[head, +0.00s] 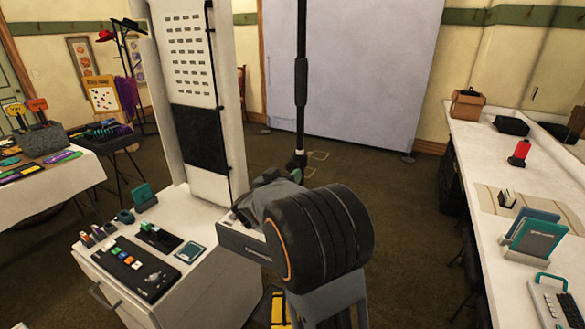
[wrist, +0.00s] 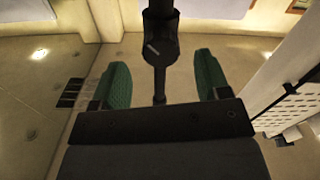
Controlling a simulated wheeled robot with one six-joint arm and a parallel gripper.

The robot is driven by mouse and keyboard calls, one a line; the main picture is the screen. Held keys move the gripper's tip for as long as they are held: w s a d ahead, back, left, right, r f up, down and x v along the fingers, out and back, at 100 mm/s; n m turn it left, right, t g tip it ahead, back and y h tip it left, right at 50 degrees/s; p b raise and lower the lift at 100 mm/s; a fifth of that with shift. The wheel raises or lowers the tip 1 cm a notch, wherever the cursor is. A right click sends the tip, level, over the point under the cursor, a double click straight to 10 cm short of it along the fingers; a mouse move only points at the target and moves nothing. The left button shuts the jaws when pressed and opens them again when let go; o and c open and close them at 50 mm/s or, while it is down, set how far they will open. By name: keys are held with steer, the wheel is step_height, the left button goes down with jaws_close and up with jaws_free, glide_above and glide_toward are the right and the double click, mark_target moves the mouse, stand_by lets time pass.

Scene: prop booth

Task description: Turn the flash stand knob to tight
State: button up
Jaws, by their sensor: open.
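The flash stand is a black upright pole (head: 301,30) in the head view, standing in front of the pale backdrop. In the wrist view its knob (wrist: 160,45) is a dark, wide block on the pole with a short white mark slanting across it. My gripper (wrist: 161,65) is open, with one green-padded finger on each side of the pole and clear gaps to both. The knob lies between and just beyond the fingertips, untouched. In the head view my wrist hides most of my gripper (head: 286,175) and the lower stand.
A white booth cabinet (head: 200,280) with a button panel (head: 133,268) and small items stands to the left of my arm. A white counter (head: 470,180) with teal holders and a red item runs along the right. Carpet (head: 410,210) lies open between the arm and counter.

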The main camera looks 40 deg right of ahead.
mark_target(291, 169)
steer(key=shift+x, duration=2.5)
steer(key=shift+c, duration=0.4)
steer(key=c, duration=0.8)
steer(key=shift+c, duration=0.2)
